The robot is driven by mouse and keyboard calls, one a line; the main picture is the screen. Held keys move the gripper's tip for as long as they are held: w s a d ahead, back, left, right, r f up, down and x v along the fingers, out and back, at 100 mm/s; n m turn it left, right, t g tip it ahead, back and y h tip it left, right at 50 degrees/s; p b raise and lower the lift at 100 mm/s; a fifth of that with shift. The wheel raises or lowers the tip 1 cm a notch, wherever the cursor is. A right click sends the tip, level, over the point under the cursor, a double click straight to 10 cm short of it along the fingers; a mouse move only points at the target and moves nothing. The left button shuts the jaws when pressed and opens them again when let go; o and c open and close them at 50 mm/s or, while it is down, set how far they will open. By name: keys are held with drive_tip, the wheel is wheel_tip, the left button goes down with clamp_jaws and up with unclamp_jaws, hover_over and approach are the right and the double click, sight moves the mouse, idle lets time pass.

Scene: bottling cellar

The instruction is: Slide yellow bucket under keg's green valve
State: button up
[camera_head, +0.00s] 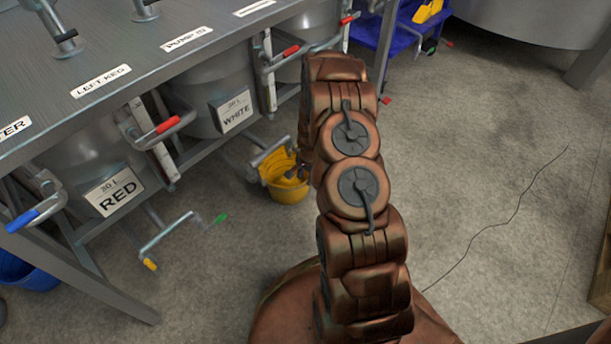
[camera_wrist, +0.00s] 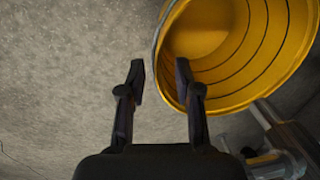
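The yellow bucket (camera_head: 286,190) stands on the floor in front of the keg labelled WHITE (camera_head: 235,110), partly hidden by my arm. In the wrist view the bucket (camera_wrist: 255,90) shows its open mouth and ribbed inside at upper right. My gripper (camera_wrist: 160,78) is open. Its right finger overlaps the bucket's mouth, its left finger is outside, and the near rim shows between them; contact cannot be told. A green valve handle (camera_head: 221,218) is on a pipe low by the keg labelled RED (camera_head: 112,190), left of the bucket.
A yellow-tipped handle (camera_head: 150,264) is on the same low pipework. A metal pipe (camera_wrist: 267,112) passes close to the bucket's rim. The steel counter (camera_head: 110,60) overhangs the kegs. A blue bucket (camera_head: 28,273) stands at lower left. The floor at right is open, with a thin cable (camera_head: 490,228).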

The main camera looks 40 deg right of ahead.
sight(303, 188)
drive_tip(key=f+b, duration=0.1)
drive_tip(key=f, duration=0.1)
drive_tip(key=f+b, duration=0.1)
drive_tip(key=f, duration=0.2)
drive_tip(key=f+b, duration=0.1)
drive_tip(key=f, duration=0.1)
drive_tip(key=shift+w+a+f, duration=0.15)
drive_tip(key=shift+w+f, duration=0.15)
drive_tip(key=shift+w, duration=0.1)
drive_tip(key=shift+c, duration=0.4)
clamp_jaws()
